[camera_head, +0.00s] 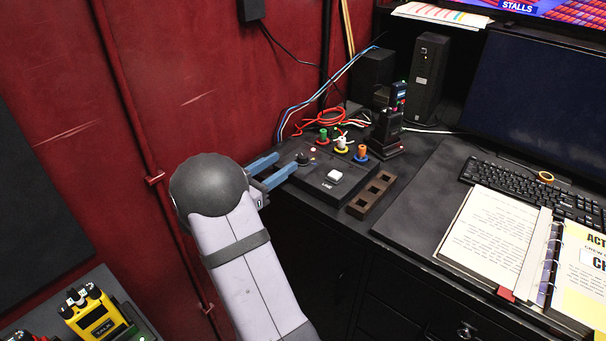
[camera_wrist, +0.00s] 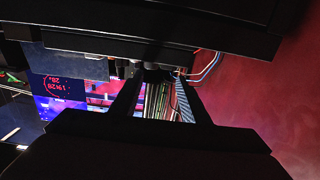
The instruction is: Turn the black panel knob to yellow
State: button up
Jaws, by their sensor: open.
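The black panel (camera_head: 318,187) lies on the desk's left end, near the red wall. Its small dark knob (camera_head: 303,158) stands at the panel's left side. A small pale mark shows just behind it; which way the knob points and its yellow mark are too small to tell. My gripper (camera_head: 287,161) reaches in from the left with its two blue fingers open and apart. The fingertips are beside the knob; I cannot tell whether they touch it. In the wrist view the dark fingers of my gripper (camera_wrist: 158,92) are apart, with a dark shape between their tips.
A brown slotted block (camera_head: 371,195) lies to the right. A handheld radio in its stand (camera_head: 386,128) is at the back. An open binder (camera_head: 505,240) lies far right.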

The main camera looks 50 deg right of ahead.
aim_at(299, 160)
jog(key=shift+s+d+f+m+g+b, duration=0.25)
jog(key=shift+s+f+m+g, duration=0.25)
jog(key=shift+s+g, duration=0.25)
jog(key=shift+s+d+p, duration=0.15)
jog(key=shift+d+p, duration=0.35)
jog(key=shift+d, duration=3.1)
grip_shut()
